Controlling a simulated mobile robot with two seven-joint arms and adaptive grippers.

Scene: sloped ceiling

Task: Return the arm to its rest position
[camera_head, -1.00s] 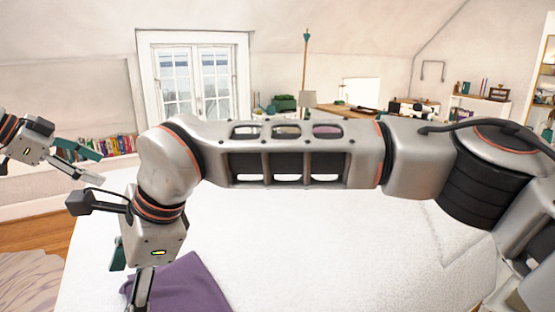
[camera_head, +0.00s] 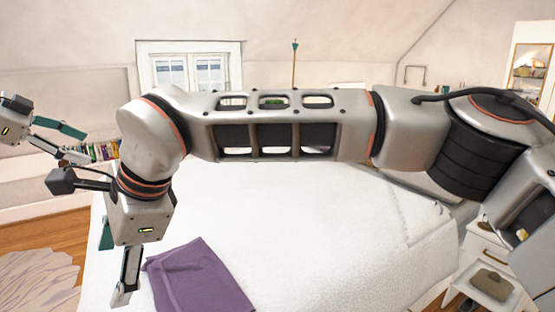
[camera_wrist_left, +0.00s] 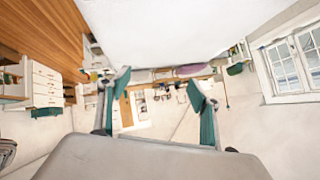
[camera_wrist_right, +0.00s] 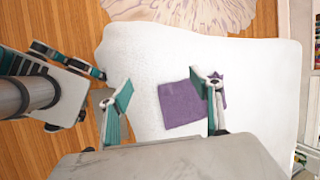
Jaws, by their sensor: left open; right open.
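My right arm crosses the head view from the right, above a white bed (camera_head: 320,230). Its gripper (camera_head: 114,268) hangs at the lower left, open and empty, over the bed's left side near a folded purple cloth (camera_head: 200,280). In the right wrist view the open fingers (camera_wrist_right: 161,85) stand apart, with the purple cloth (camera_wrist_right: 180,106) lying on the white bed (camera_wrist_right: 150,65) beyond them. My left gripper (camera_head: 82,146) is at the left edge of the head view, higher up, open and empty. Its spread fingers (camera_wrist_left: 158,88) also show in the left wrist view.
A window (camera_head: 190,68) is in the back wall. A white nightstand (camera_head: 478,262) with a brown item on it stands right of the bed. A patterned rug (camera_head: 38,280) lies on the wooden floor (camera_head: 60,229) at the left. The bed is mostly clear.

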